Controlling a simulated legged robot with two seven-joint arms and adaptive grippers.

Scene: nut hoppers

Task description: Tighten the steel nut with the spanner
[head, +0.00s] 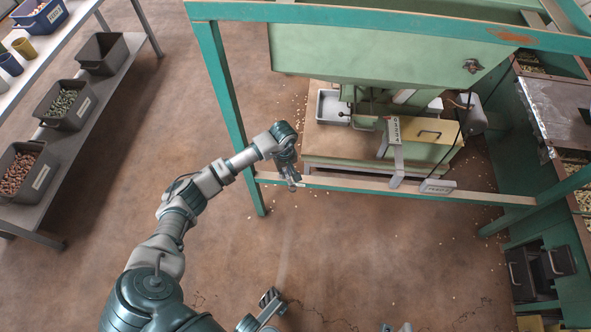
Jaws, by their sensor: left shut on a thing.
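My left gripper (292,179) points down beside the left end of the low green rail of the frame. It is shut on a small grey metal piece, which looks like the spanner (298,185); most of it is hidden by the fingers. The steel nut cannot be made out; it is too small or hidden behind the gripper. I cannot tell whether the spanner touches a nut.
A green frame (222,85) stands around a hopper machine (370,50). A shelf (95,105) with bins of nuts stands at left. A green cabinet (545,235) stands at right. Open floor lies in front.

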